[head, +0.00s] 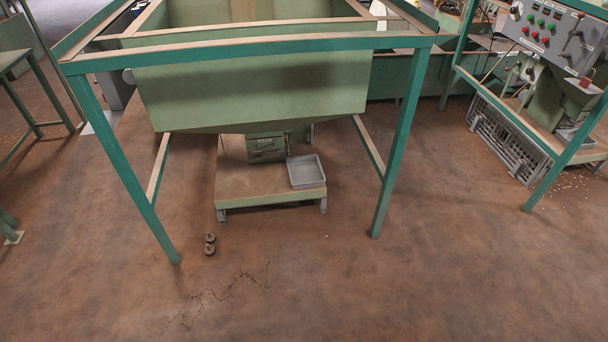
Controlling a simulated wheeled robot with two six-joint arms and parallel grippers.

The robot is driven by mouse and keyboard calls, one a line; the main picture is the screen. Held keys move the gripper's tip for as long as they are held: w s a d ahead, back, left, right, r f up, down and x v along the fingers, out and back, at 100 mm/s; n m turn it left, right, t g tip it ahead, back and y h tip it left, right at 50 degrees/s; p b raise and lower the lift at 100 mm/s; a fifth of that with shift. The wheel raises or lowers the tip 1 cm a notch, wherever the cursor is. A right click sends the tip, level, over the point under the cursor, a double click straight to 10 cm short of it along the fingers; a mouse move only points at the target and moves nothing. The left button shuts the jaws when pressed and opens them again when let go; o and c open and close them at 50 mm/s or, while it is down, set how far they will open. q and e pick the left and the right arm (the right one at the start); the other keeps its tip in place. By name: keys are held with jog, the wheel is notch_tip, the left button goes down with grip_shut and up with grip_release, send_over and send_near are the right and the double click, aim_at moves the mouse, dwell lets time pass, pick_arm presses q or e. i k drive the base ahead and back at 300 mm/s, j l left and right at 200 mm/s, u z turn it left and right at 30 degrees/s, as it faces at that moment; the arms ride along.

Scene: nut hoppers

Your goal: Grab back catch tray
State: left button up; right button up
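A shallow grey rectangular catch tray (306,171) sits on the right part of a low wooden platform (236,184) under the green hopper (250,92). It looks empty. It lies just right of a small green metal box (266,148) beneath the hopper. Only this one catch tray shows clearly; I cannot tell whether it is the back one. Neither of my grippers is in the head view.
A teal frame stands around the hopper, with front legs at left (125,170) and right (402,140). A control panel (555,35) stands at the right.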

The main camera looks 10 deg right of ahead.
aim_at(305, 172)
jog(key=i+l, duration=0.35)
jog(key=l, duration=0.15)
jog(key=i+l, duration=0.35)
jog(key=l, duration=0.15)
jog(key=i+l, duration=0.35)
jog(key=i+l+u, duration=0.1)
jog(key=i+l, duration=0.25)
jog(key=l, duration=0.25)
